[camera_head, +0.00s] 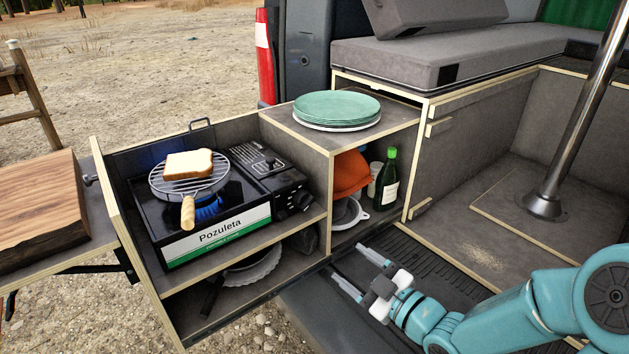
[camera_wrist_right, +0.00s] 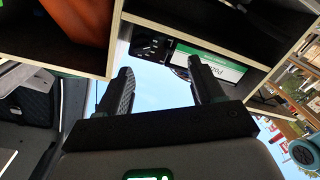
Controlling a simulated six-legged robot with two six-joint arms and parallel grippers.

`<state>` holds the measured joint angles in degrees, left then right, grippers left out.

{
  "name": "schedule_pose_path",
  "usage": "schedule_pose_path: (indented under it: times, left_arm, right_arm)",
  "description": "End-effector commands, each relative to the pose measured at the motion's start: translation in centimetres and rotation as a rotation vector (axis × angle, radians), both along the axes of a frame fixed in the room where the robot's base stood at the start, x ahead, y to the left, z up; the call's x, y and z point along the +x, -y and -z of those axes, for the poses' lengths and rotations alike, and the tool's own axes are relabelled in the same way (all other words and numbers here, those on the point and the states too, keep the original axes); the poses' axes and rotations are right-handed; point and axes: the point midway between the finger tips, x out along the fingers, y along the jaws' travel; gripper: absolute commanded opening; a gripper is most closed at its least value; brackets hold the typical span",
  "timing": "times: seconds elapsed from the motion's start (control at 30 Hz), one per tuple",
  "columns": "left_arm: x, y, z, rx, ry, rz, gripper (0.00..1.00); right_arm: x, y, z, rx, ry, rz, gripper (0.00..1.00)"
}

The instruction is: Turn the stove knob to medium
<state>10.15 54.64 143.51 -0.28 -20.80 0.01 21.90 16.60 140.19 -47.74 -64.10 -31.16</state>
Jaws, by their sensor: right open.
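The black camping stove (camera_head: 215,200) stands in the pulled-out drawer box, with a green and white "Pozuleta" label on its front. Its dark knobs (camera_head: 294,203) are at the right end of the front. A blue flame shows under a round wire grill (camera_head: 160,187) holding a slice of bread (camera_head: 188,164). My right gripper (camera_head: 346,267) is open and empty, to the right of and below the knobs, apart from the stove. In the right wrist view, the open fingers (camera_wrist_right: 160,90) frame part of the stove front (camera_wrist_right: 210,65). The knob's setting is too small to read. My left gripper is not in view.
The right shelf holds a green bottle (camera_head: 386,180) and an orange item (camera_head: 350,174), with green and white plates (camera_head: 337,108) on top. Its wooden edge lies between my right gripper and the stove. A wooden board (camera_head: 40,196) sits at the left.

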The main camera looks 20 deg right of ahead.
Motion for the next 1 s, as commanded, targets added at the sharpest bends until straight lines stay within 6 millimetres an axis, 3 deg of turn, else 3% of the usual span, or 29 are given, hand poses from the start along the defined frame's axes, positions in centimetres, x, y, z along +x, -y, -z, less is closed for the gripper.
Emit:
schedule_pose_path:
  times: [0.03, 0.13, 0.37, 0.8, 1.0]
  left_arm:
    - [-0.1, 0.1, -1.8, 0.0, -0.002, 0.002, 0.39]
    - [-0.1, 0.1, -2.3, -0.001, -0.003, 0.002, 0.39]
    - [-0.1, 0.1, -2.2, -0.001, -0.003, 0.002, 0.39]
    - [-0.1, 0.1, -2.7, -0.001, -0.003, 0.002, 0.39]
    - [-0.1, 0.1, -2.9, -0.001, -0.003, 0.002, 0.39]
  right_arm:
    - [-0.1, 0.9, -3.0, -0.016, 0.028, 0.016, 0.67]
    - [-0.2, 1.8, -4.4, -0.029, 0.049, 0.035, 0.67]
    - [2.2, 1.0, -4.3, -0.028, 0.051, 0.038, 0.67]
    - [11.8, -2.4, -4.2, -0.027, 0.048, 0.04, 0.67]
    - [14.3, -3.3, -4.2, -0.027, 0.048, 0.042, 0.67]
